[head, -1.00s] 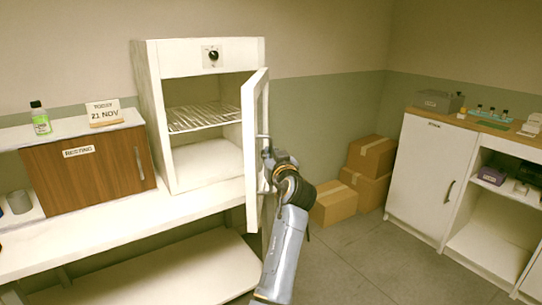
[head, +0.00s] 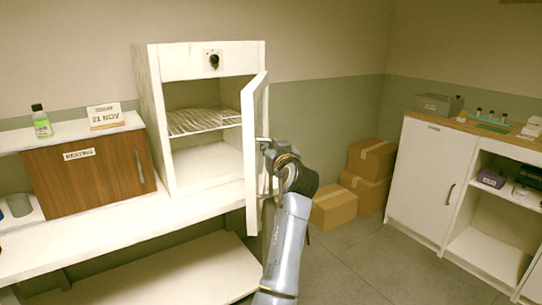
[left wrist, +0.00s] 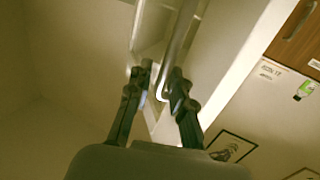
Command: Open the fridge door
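The fridge (head: 153,115) is a white cabinet with a dial on top, standing on the white bench. Its door (head: 252,140) stands wide open, swung out at the right side, and the wire shelf inside is visible. My left gripper (head: 268,150) is at the outer side of the door, by its handle. My right gripper is not in view.
A brown wooden cabinet (head: 105,172) and a green-labelled bottle (head: 41,123) are at left. Cardboard boxes (head: 334,205) stand on the floor behind my arm. A white cabinet (head: 430,180) is at right. The floor between is clear.

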